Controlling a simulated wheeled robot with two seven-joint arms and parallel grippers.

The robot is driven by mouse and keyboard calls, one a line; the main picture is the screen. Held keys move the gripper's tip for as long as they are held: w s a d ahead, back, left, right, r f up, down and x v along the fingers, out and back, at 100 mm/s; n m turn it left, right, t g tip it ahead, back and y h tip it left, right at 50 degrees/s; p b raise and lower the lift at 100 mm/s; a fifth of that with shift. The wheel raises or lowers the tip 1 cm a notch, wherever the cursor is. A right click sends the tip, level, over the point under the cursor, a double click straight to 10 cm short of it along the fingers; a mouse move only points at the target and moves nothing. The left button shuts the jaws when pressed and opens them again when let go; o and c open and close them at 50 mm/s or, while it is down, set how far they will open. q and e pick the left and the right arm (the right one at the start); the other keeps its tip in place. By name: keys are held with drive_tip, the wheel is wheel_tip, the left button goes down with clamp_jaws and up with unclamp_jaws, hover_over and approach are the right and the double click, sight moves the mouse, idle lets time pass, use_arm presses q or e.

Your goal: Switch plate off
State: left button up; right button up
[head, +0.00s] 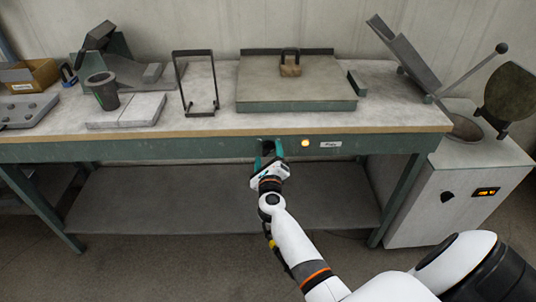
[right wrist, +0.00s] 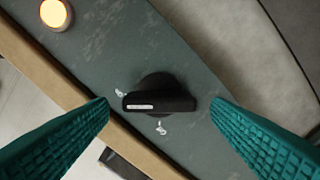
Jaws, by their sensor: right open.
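The black plate knob (right wrist: 160,97) is on the green front rail of the bench. In the right wrist view its bar, with a pale mark at the left end, lies nearly level across the picture. My right gripper (right wrist: 160,106) is open, with one teal finger on each side of the knob and a gap to both. In the head view my right gripper (head: 268,149) is at the rail and partly hides the knob. A lit orange lamp (head: 305,143) sits right of it, beside a label (head: 330,144). The flat plate (head: 260,95) lies on the bench above. My left gripper is not in view.
A wire stand (head: 183,85), a dark cup (head: 103,90) and pale slabs (head: 135,112) stand on the bench top's left half. A white cabinet (head: 435,190) with its own knob and lit display stands at right. The floor in front is clear.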

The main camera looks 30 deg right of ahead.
drive_tip(key=shift+w+d, duration=0.3)
drive_tip(key=shift+w, duration=0.2)
drive_tip(key=c, duration=1)
drive_tip(key=shift+r+n+p, duration=0.1)
drive_tip(key=shift+n+p, duration=1.4)
drive_tip(key=shift+n, duration=0.4)
drive_tip(key=n+p, duration=0.2)
drive_tip(key=n, duration=0.2)
drive_tip(key=shift+a+n+p, duration=0.1)
drive_tip(key=shift+n+p, duration=0.2)
drive_tip(key=shift+p, duration=0.05)
drive_tip(key=n+p, duration=0.1)
drive_tip(key=n, duration=0.2)
drive_tip(key=n+p, duration=0.1)
drive_tip(key=n, duration=0.1)
drive_tip(key=shift+f+p, duration=0.3)
drive_tip(key=n+p, duration=0.1)
drive_tip(key=n, duration=0.3)
drive_tip(key=shift+f, duration=0.2)
drive_tip(key=shift+n, duration=0.5)
